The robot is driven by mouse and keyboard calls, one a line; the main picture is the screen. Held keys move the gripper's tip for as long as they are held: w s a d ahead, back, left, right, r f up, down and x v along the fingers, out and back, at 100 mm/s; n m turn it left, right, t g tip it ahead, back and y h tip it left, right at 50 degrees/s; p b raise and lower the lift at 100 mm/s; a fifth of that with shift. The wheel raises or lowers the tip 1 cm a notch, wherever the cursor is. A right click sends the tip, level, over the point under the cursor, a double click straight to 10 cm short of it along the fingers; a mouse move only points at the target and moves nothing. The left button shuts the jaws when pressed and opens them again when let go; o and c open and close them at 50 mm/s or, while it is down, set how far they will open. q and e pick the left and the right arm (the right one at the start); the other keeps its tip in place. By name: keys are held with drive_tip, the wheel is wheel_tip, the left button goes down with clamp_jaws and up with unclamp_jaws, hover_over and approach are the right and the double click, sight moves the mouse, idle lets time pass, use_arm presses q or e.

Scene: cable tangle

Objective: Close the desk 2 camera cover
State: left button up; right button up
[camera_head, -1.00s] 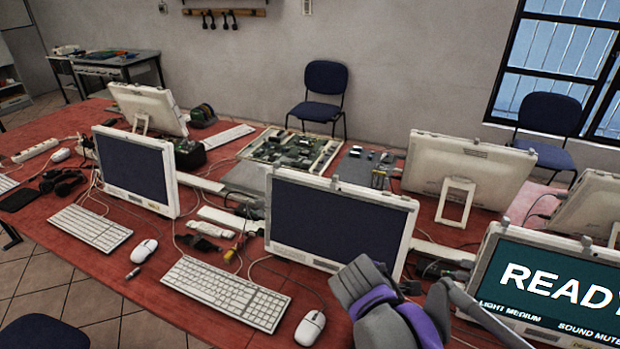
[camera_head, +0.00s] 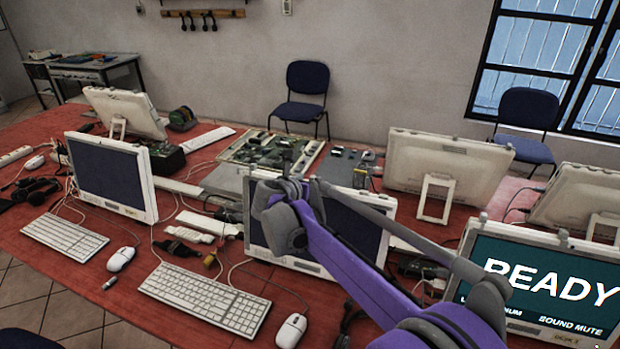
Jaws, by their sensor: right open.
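The middle monitor (camera_head: 345,219) has a dark screen and stands on the red table. My right gripper (camera_head: 296,187) is open in front of its upper part, with its tips near the top edge. It hides much of the screen and the middle of the top edge, so I cannot make out a camera cover there. The left monitor (camera_head: 108,178) has a dark screen. The right monitor (camera_head: 548,284) reads READY, with a small piece on its top edge. No label shows which is desk 2. My left gripper is out of view.
Keyboards (camera_head: 205,299), mice (camera_head: 290,331) and loose cables lie in front of the monitors. A circuit board tray (camera_head: 270,153) lies behind. More monitors (camera_head: 445,165) face away at the back. My right arm crosses the lower right.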

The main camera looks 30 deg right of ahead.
sight(312, 179)
drive_tip(key=shift+x, duration=1.45)
drive_tip(key=shift+c, duration=0.3)
clamp_jaws()
